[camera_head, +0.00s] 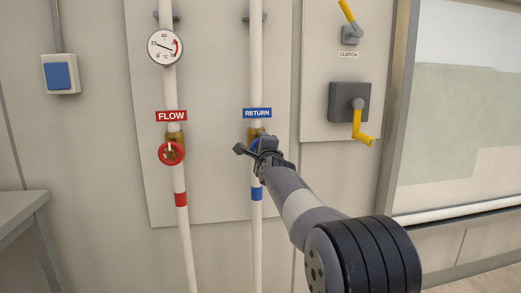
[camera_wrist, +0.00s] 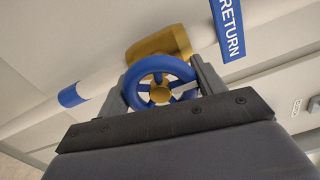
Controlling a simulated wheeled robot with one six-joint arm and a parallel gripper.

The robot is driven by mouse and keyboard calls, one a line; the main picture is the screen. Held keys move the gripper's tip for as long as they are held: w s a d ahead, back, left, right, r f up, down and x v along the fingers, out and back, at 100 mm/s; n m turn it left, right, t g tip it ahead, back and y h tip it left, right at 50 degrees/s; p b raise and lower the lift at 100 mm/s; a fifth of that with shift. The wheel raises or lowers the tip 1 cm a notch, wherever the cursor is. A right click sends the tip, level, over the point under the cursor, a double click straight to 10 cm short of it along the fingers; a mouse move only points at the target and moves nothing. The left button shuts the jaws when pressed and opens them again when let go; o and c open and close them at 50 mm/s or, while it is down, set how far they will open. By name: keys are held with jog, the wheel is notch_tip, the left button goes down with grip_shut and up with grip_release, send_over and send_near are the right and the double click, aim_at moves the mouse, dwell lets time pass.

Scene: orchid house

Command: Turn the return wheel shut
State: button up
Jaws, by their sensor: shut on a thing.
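The return wheel is a small blue handwheel with a brass hub on a brass valve body; in the wrist view the wheel (camera_wrist: 160,62) sits between my gripper's two fingers. The brass valve (camera_wrist: 163,43) is on the white return pipe, under the blue RETURN label (camera_head: 257,113). In the head view my gripper (camera_head: 257,148) covers most of the wheel, and only a bit of blue rim (camera_head: 254,144) shows. My gripper is shut on the wheel's rim from both sides.
The red flow wheel (camera_head: 171,153) is on the parallel pipe to the left, below a round gauge (camera_head: 165,47). A grey box with a yellow crank (camera_head: 360,123) and a yellow clutch lever (camera_head: 350,20) are at the right. A bench (camera_head: 22,207) stands at lower left.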

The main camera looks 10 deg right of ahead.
dwell(0.4)
jog(key=o, duration=1)
jog(key=s+b, duration=0.3)
jog(key=s, duration=0.7)
jog(key=shift+s, duration=0.4)
jog(key=shift+w, duration=0.15)
jog(key=w+p, duration=0.3)
jog(key=w, duration=0.7)
jog(key=shift+w, duration=0.3)
jog(key=shift+s, duration=0.15)
